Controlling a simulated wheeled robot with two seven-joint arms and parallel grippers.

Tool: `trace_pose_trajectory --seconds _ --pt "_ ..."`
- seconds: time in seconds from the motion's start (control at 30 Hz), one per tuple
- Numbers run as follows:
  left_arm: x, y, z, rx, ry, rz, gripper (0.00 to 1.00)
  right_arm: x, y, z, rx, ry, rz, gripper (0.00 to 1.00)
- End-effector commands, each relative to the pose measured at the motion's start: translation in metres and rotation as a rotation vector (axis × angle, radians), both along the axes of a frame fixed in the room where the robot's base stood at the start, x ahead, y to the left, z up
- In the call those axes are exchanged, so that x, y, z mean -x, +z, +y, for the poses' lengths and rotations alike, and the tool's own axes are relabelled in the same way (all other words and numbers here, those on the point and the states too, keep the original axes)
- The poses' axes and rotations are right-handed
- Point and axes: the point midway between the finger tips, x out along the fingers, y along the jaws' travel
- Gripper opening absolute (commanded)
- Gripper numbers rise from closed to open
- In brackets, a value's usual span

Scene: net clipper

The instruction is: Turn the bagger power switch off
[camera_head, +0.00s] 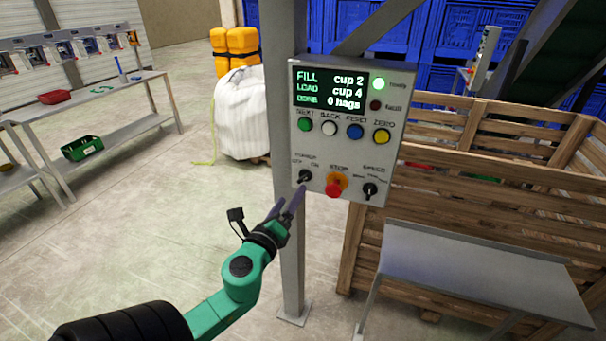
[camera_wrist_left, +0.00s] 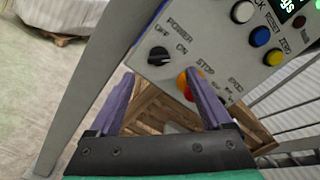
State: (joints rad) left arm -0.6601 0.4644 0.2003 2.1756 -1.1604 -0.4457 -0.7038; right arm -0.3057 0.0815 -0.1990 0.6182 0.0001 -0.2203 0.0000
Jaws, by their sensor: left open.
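The bagger power switch is a black rotary knob (camera_head: 305,176) at the lower left of the grey control panel (camera_head: 340,150), under the POWER, OFF and ON labels. It also shows in the left wrist view (camera_wrist_left: 158,56); I cannot tell surely which label it points to. My left gripper (camera_head: 288,197) is open and empty, its purple fingers just below and left of the knob in the head view. In the left wrist view the knob lies between and beyond the fingertips (camera_wrist_left: 158,76), apparently apart from them. My right gripper is not in view.
Right of the knob are a red stop button (camera_head: 334,190) on orange and a black speed knob (camera_head: 370,190). A green lamp (camera_head: 379,84) is lit. A steel post (camera_head: 291,255) carries the panel. A wooden crate (camera_head: 450,205) and grey chute (camera_head: 470,268) stand right.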

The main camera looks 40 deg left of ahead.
Motion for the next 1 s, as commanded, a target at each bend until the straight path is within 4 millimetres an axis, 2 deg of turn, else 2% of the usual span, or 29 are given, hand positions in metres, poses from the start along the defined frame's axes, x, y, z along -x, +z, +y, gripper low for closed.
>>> trace_pose_trajectory --seconds 0.03,0.1,0.3,0.6,0.63,0.83,1.0 --pt "-0.014 0.007 0.005 -0.003 0.000 -0.003 0.82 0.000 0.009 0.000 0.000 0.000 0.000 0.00" --pt "-0.031 0.005 0.011 -0.001 0.000 -0.003 0.82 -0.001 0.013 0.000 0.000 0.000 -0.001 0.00" --pt "-0.065 0.001 0.023 0.003 0.001 0.000 0.82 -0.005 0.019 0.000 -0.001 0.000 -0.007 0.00" --pt "-0.071 -0.001 0.025 0.004 0.000 0.002 0.82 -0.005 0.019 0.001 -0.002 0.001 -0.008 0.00" --pt "-0.071 -0.001 0.025 0.004 0.000 0.002 0.79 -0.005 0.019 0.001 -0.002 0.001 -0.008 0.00" --pt "-0.071 -0.001 0.025 0.004 0.000 0.002 0.02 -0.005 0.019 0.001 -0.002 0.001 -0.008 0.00" --pt "-0.071 -0.001 0.025 0.009 0.001 0.001 0.00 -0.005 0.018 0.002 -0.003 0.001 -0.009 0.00"
